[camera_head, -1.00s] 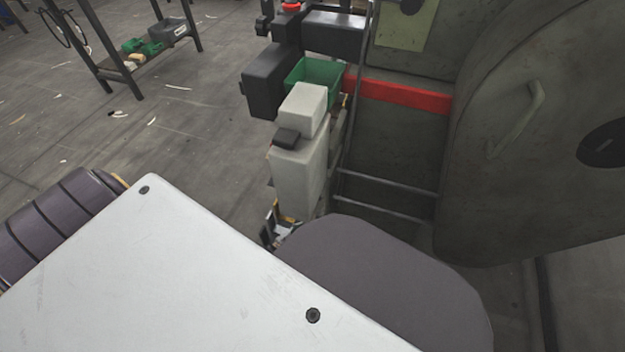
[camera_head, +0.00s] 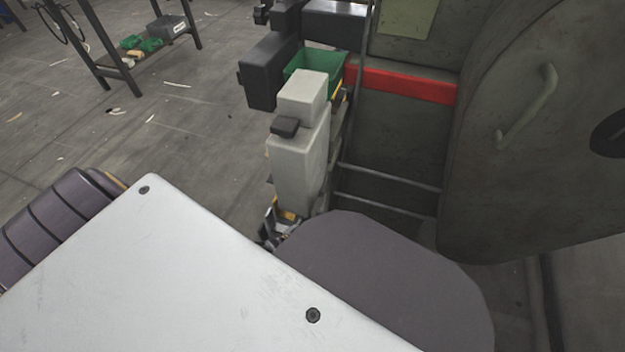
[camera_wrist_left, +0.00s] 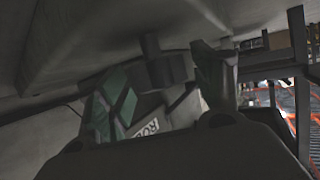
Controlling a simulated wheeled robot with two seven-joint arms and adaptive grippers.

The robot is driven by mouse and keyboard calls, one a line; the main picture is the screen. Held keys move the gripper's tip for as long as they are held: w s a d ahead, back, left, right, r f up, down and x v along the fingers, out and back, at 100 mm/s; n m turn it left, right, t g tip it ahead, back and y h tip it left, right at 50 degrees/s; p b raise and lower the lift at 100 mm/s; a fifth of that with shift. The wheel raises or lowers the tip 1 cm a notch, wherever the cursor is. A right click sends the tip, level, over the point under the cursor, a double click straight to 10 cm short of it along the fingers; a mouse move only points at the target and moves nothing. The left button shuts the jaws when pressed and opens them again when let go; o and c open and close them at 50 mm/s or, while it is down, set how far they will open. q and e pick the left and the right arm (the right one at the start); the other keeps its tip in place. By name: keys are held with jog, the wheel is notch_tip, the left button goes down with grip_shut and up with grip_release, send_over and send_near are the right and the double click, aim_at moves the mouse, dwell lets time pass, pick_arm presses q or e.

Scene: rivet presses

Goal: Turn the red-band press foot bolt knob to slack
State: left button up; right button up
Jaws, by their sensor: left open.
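The red-band press (camera_head: 395,190) is the large grey-green machine at the right in the head view, with a red band (camera_head: 405,84) across its side. My left gripper (camera_head: 271,232) shows only in part low in the head view, behind a white panel edge. In the left wrist view my left gripper (camera_wrist_left: 160,88) is open, its green-padded fingers apart under a pale overhanging surface. A dark blocky piece on a short stem (camera_wrist_left: 168,70) shows between the fingers; it may be the foot bolt knob, but I cannot tell whether they touch it. My right gripper is not in view.
A pale grey box-like unit (camera_head: 300,150) and a green bin (camera_head: 315,68) stand beside the press. Thin rails (camera_head: 385,178) run low along its side. A dark-framed rack (camera_head: 130,45) stands at the upper left. Open floor (camera_head: 190,130) lies between.

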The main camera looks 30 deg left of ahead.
pick_arm(q)
jog(key=c, duration=1)
jog(key=shift+c, duration=0.2)
jog(key=shift+w+d+r+n+t+y+p, duration=0.1)
jog(key=shift+n+t+y+p, duration=0.1)
jog(key=shift+n+y, duration=0.35)
jog(key=shift+w+r+n+t+y+p, duration=0.1)
jog(key=shift+n+y+p, duration=0.05)
jog(key=shift+n+y, duration=0.6)
jog(key=shift+y, duration=0.2)
jog(key=shift+n+y, duration=1.1)
jog(key=shift+y, duration=0.2)
